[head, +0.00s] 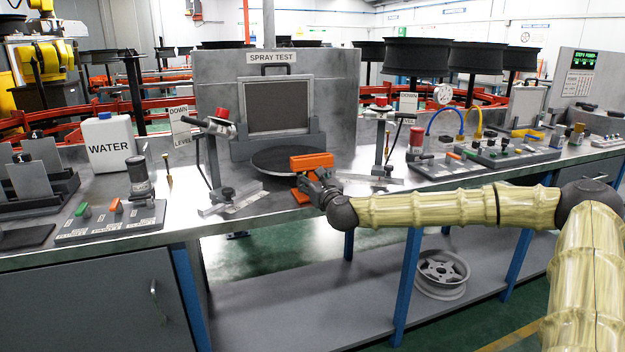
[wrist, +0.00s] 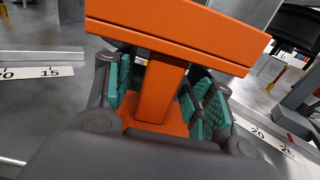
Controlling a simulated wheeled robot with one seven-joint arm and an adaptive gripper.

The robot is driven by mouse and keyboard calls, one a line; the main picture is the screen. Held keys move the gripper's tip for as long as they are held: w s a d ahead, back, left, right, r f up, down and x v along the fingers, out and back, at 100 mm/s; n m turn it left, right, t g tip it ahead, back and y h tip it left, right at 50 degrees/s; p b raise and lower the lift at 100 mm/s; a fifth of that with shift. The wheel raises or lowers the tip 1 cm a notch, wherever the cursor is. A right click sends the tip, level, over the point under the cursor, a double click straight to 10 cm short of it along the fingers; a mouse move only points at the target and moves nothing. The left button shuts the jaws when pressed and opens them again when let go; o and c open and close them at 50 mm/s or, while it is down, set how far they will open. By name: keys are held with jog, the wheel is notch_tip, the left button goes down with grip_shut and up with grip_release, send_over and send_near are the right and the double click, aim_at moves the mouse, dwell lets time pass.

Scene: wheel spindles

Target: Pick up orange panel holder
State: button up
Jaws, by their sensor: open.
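The orange panel holder (head: 311,161) stands on the metal bench at the front of the round black turntable (head: 290,158), below the spray test panel. In the wrist view the orange panel holder (wrist: 180,32) has a wide top bar, an upright stem and a flat base. My gripper (head: 312,180) is at the holder in the head view. In the wrist view my gripper (wrist: 160,98) is open, with its green-padded fingers on both sides of the stem. I cannot tell whether the pads touch the stem.
Two clamp stands (head: 217,150) (head: 383,145) with rulers flank the turntable. A framed dark panel (head: 276,106) stands behind it. A white water jug (head: 107,147) and a control block (head: 112,220) are at the left. Switch panels (head: 500,150) are at the right.

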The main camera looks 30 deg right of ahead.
jog(key=shift+c, duration=0.4)
jog(key=c, duration=1)
grip_shut()
jog(key=shift+r, duration=0.15)
